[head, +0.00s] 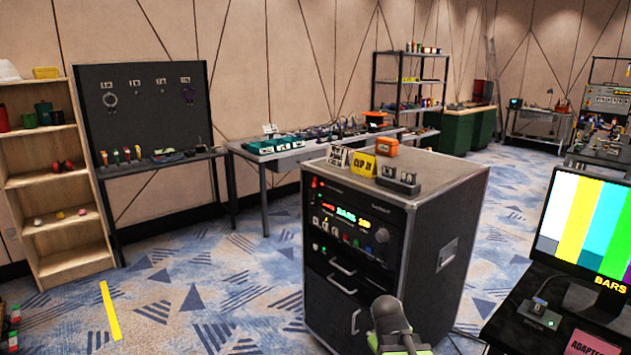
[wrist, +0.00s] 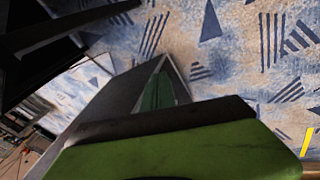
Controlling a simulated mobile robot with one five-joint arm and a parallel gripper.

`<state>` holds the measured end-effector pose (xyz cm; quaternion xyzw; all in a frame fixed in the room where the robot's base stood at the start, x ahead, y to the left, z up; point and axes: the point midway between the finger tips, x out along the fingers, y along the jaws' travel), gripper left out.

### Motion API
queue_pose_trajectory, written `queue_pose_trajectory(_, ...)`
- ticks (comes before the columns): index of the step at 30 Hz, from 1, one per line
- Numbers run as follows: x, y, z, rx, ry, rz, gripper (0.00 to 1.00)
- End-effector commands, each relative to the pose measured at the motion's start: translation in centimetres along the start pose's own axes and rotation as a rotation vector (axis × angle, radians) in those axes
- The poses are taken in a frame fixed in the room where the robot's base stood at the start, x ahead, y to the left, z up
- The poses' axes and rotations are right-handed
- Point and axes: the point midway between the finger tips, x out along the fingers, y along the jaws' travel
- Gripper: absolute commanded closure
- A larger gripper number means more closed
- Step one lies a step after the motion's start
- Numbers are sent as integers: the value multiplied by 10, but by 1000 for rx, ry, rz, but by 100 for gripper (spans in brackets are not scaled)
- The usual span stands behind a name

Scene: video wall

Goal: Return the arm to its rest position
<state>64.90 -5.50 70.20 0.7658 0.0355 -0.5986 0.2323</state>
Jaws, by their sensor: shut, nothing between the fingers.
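My gripper (head: 390,320) shows at the bottom edge of the head view, dark with green parts, in front of the black rack cabinet (head: 448,255). It appears apart from the cabinet. In the wrist view, my gripper (wrist: 160,75) points out over the blue patterned carpet (wrist: 225,55). It is shut and holds nothing. Most of my arm is out of the head view.
The cabinet top carries a yellow sign (head: 363,163), an orange box (head: 387,147) and a dark switch block (head: 398,180). A colour-bar monitor (head: 590,225) and a small dark device (head: 541,314) stand at right. Carpet is open at left, by a yellow floor strip (head: 110,310).

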Motion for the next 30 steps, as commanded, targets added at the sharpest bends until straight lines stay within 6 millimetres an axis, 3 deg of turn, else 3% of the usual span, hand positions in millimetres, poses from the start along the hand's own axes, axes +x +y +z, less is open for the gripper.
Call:
queue_pose_trajectory(3, -9, -50, 30, 192, -110, -191, 100)
queue_pose_trajectory(6, -21, -81, 51, 370, -247, -295, 100)
queue_pose_trajectory(9, -58, -70, 41, 384, -243, -285, 100)
queue_pose_trajectory(21, -172, -29, 19, 382, -240, -282, 100)
queue_pose_trajectory(25, -186, -25, 17, 381, -240, -282, 100)
queue_pose_trajectory(30, -184, -25, 17, 381, -239, -282, 100)
